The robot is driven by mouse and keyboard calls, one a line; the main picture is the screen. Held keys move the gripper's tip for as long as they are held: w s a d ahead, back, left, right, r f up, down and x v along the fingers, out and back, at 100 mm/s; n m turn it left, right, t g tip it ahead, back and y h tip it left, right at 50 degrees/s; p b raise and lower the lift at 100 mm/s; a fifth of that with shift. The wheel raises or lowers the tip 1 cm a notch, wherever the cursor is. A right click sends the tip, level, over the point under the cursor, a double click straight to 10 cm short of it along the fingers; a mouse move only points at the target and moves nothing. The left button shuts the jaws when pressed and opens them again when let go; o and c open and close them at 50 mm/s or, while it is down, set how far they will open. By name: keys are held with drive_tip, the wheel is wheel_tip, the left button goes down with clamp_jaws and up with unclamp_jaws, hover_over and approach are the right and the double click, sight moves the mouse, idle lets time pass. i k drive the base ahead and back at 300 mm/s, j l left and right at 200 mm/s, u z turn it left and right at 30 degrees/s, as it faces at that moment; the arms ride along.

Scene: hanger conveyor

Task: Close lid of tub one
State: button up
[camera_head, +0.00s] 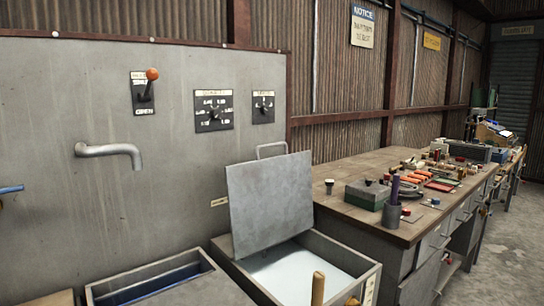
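A grey metal tub (372,268) stands at the bottom centre, against the grey panel. Its flat grey lid (268,203) is raised and leans slightly back, with a bar handle (272,146) at its top edge. The inside of this tub is pale. A second tub (98,286) at the lower left has a dark blue inside, partly cut off by the frame. I cannot read which tub is number one. My gripper is not in view.
A wooden handle (318,287) sticks up at the near side of the pale tub. The grey panel (60,130) carries a spout (112,151), an orange-knobbed lever (149,88) and two dials. A cluttered workbench (345,222) stands right; floor (500,250) is clear beyond it.

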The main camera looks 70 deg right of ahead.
sight(270, 199)
drive_tip(key=z, duration=0.35)
drive_tip(key=k+z, duration=0.15)
drive_tip(key=z, duration=0.25)
drive_tip(key=l+z, duration=0.1)
drive_tip(key=z, duration=0.25)
drive_tip(key=j+z, duration=0.1)
drive_tip(key=z, duration=0.35)
drive_tip(key=j+z, duration=0.15)
drive_tip(key=z, duration=0.25)
drive_tip(key=k+z, duration=0.15)
drive_tip(key=z, duration=0.3)
